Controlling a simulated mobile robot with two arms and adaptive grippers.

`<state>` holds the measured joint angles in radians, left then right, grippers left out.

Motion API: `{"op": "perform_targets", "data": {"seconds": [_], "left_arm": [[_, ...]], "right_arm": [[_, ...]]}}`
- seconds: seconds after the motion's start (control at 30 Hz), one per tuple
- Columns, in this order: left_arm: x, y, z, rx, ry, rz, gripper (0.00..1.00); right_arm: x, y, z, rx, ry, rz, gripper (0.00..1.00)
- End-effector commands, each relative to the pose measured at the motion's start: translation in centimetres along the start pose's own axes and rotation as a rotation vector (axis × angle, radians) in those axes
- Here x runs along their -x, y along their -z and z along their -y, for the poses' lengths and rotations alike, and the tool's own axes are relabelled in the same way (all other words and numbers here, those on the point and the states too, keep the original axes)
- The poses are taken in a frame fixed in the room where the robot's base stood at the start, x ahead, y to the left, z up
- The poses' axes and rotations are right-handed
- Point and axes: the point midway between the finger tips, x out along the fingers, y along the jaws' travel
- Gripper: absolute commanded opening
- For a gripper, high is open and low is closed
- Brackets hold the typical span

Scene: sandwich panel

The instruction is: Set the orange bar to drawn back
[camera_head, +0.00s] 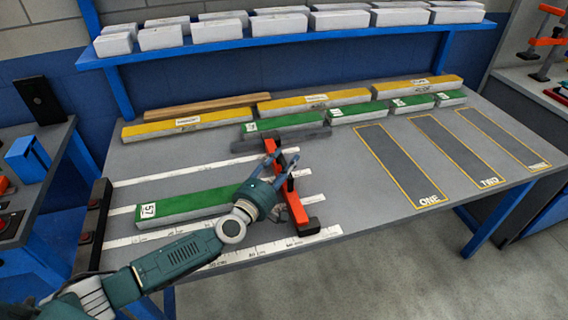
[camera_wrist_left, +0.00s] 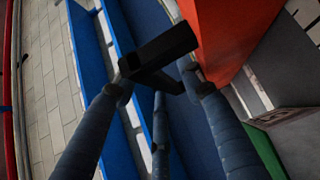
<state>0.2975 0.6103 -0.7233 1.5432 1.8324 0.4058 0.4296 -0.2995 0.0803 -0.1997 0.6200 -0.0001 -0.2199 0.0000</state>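The orange bar (camera_head: 292,202) lies across the white ruled strips on the grey table in the head view. It has dark end pieces and also fills the upper right of the left wrist view (camera_wrist_left: 232,35). A black bracket-like handle (camera_wrist_left: 158,58) shows beside the orange bar in the wrist view. My left gripper (camera_head: 278,165) is over the bar in the head view, its fingers spread apart. My right gripper is not seen.
A green block labelled 57 (camera_head: 180,207) lies left of the bar. Yellow blocks (camera_head: 190,122) and green blocks (camera_head: 362,112) line the table's back, below a blue shelf (camera_head: 290,39) of white blocks. Marked slots ONE, TWO and a third (camera_head: 400,165) are empty at the right.

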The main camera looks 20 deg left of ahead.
Motion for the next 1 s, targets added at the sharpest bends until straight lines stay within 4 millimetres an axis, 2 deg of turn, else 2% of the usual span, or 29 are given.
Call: {"op": "perform_targets", "data": {"seconds": [0.27,0.5,0.77,0.87,1.0], "left_arm": [[-0.2,0.0,0.0,0.000,0.001,0.001,0.40],[-0.2,0.0,0.0,0.000,0.001,0.001,0.00],[-0.4,-0.3,0.0,0.002,0.001,0.001,0.00],[-1.1,-1.0,-0.1,0.005,0.001,0.001,0.00],[-2.9,-3.0,-0.2,0.009,0.001,0.003,0.00]], "right_arm": [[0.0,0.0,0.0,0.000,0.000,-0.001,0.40],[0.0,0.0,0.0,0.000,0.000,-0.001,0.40],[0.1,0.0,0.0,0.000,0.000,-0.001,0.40],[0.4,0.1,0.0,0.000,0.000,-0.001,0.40],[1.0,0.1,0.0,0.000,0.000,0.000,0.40]]}}
